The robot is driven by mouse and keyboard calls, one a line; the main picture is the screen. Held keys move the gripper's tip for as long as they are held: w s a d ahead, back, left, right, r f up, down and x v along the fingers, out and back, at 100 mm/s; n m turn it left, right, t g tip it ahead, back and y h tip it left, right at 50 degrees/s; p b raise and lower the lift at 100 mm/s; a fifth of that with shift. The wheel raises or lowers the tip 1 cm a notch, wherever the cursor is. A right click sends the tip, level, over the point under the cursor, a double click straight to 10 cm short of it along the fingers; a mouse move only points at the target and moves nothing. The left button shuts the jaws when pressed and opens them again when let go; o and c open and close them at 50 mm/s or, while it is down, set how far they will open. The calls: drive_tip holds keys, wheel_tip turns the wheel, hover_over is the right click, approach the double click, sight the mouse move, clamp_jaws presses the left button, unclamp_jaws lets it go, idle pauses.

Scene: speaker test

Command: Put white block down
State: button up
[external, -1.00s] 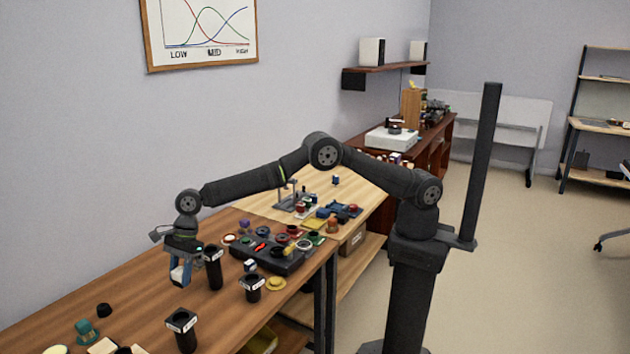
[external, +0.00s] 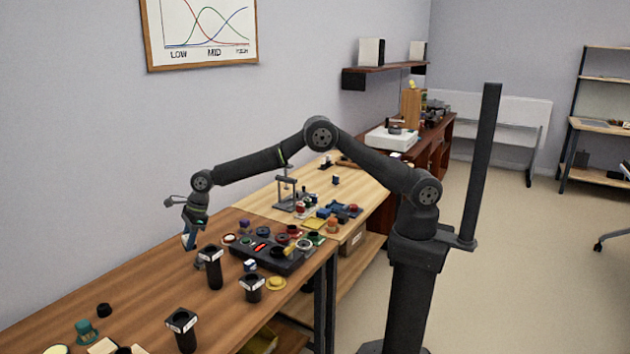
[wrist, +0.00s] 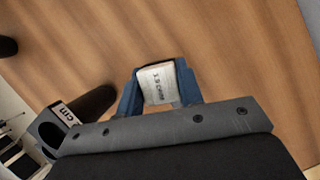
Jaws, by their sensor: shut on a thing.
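The white block (wrist: 158,86) has dark printed lettering on its face. It sits between the blue fingers of my gripper (wrist: 160,92) in the wrist view, and the fingers are shut on it. In the external view my gripper (external: 189,242) hangs over the far left side of the wooden bench, behind a tall black cup (external: 211,268). There only a small pale part of the block shows beside a blue finger. Bare wood lies beyond the block in the wrist view; I cannot tell the exact gap beneath it.
Two more black cups with white-labelled rims (external: 253,288) (external: 182,330) stand nearer the front. A dark panel with coloured parts (external: 268,254) lies to the right. A black cap (external: 104,310) and a teal part (external: 87,332) lie front left. The bench between cap and cups is clear.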

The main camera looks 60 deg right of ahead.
hover_over(177, 282)
drive_tip(key=d, duration=0.2)
drive_tip(key=f, duration=0.4)
drive_tip(key=shift+s+a+f, duration=0.1)
drive_tip(key=shift+s+a, duration=0.1)
drive_tip(key=shift+s, duration=0.1)
drive_tip(key=shift+f, duration=2)
drive_tip(key=o, duration=1)
drive_tip(key=shift+f, duration=0.15)
drive_tip(key=shift+c, duration=0.2)
drive_tip(key=v, duration=1.2)
drive_tip(key=shift+a, duration=0.15)
drive_tip(key=x, duration=1.2)
